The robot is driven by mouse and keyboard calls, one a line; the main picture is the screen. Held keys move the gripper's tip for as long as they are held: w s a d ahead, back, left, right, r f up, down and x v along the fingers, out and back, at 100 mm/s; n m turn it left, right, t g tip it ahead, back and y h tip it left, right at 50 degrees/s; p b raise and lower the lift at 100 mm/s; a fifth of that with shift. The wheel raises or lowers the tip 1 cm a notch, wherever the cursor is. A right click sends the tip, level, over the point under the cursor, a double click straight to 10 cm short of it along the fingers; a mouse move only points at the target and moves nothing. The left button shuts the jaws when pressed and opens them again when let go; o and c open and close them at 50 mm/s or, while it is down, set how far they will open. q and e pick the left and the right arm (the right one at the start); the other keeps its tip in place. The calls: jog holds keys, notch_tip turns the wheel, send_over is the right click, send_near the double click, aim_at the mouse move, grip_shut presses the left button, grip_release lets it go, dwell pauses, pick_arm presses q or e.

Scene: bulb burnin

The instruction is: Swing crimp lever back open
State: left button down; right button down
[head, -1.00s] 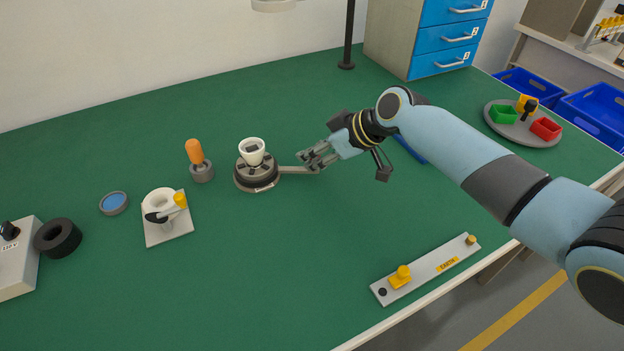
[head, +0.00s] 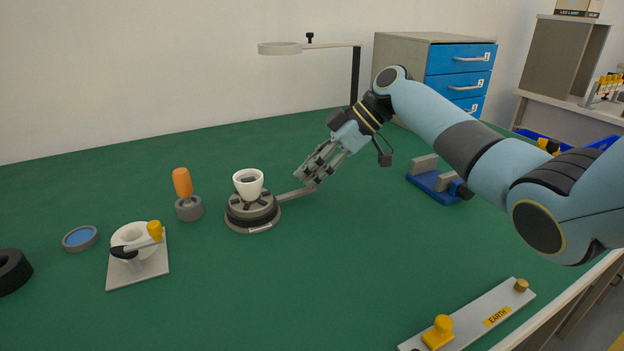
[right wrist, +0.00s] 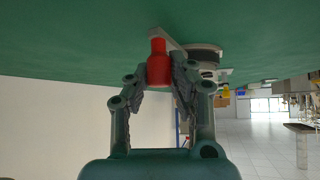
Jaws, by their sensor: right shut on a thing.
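The crimp fixture (head: 252,215) is a round dark-grey base with a white cup-shaped piece (head: 249,183) standing on it. Its crimp lever (head: 292,194) is a flat grey bar reaching from the base toward the right and slightly back. My right gripper (head: 312,180) is at the lever's outer end. In the right wrist view, a red knob (right wrist: 158,62) at the lever's end sits between the fingers of my right gripper (right wrist: 160,75), which is shut on it. The fixture's base (right wrist: 203,52) shows behind it. My left gripper is out of view.
Left of the fixture are an orange-handled tool (head: 183,183) in a grey holder, a white plate with a small lever clamp (head: 138,262) and a blue-topped disc (head: 80,238). A blue vise (head: 433,185) lies behind my right arm. An EARTH bar (head: 475,318) lies front right. Table before the fixture is clear.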

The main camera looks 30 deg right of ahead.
jog(key=shift+w+d, duration=0.1)
jog(key=c, duration=1.1)
grip_release()
jog(key=shift+w, duration=0.1)
jog(key=shift+c, duration=0.2)
jog(key=shift+d+r, duration=0.1)
jog(key=v, duration=1.1)
jog(key=shift+s+d+r, duration=0.2)
jog(key=shift+r, duration=0.05)
